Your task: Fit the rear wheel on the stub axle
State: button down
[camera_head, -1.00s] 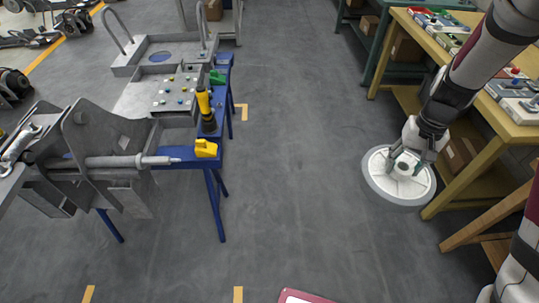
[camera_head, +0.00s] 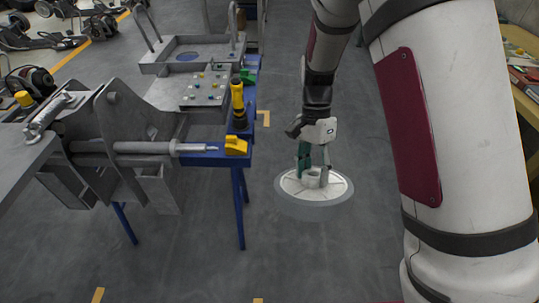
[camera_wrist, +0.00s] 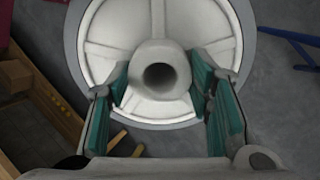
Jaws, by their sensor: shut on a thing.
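The rear wheel (camera_head: 333,196) is a white disc with a grey rim and a raised hub. My gripper (camera_head: 313,172) is shut on its hub from above and holds it level over the floor, right of the chassis. In the wrist view the wheel (camera_wrist: 105,45) fills the upper middle, with the hub bore facing the camera between my green finger pads (camera_wrist: 165,95). The stub axle (camera_head: 190,148) is a grey shaft pointing right from the chassis plates (camera_head: 150,100). The wheel and the axle are well apart.
A blue stand (camera_head: 239,200) carries a yellow tool (camera_head: 238,104) and a yellow block (camera_head: 236,146) near the axle tip. A grey tray (camera_head: 205,90) holds small parts behind. A wooden bench (camera_head: 523,105) stands at the right. Floor between axle and wheel is clear.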

aim_at(287, 180)
jog(key=a+m+g+y+b, duration=0.1)
jog(key=m+y+b, duration=0.1)
jog(key=m, duration=0.1)
jog(key=a+f+m+y+b, duration=0.1)
jog(key=a+m+y+b, duration=0.1)
jog(key=m, duration=0.1)
jog(key=w+a+f+m+g+y+b, duration=0.1)
jog(key=a+m+y+b, duration=0.1)
jog(key=shift+a+f+m+g+y, duration=0.1)
jog(key=shift+a+m+g+y, duration=0.1)
jog(key=shift+m+g+y, duration=0.15)
jog(key=w+a+r+m+t+y+b, duration=0.3)
jog(key=w+a+m+t+y+b, duration=0.2)
jog(key=b, duration=1)
jog(key=a+m+t+y, duration=0.3)
jog(key=m+y, duration=0.2)
jog(key=y, duration=0.1)
jog(key=shift+a+r+b, duration=0.35)
jog(key=shift+y+p, duration=0.25)
jog(key=shift+p, duration=0.45)
jog(key=shift+a+r+p, duration=0.1)
jog(key=shift+a+p, duration=0.4)
jog(key=shift+a, duration=0.3)
jog(key=a+p, duration=0.2)
jog(key=a, duration=0.5)
jog(key=shift+w, duration=0.15)
dwell(2.0)
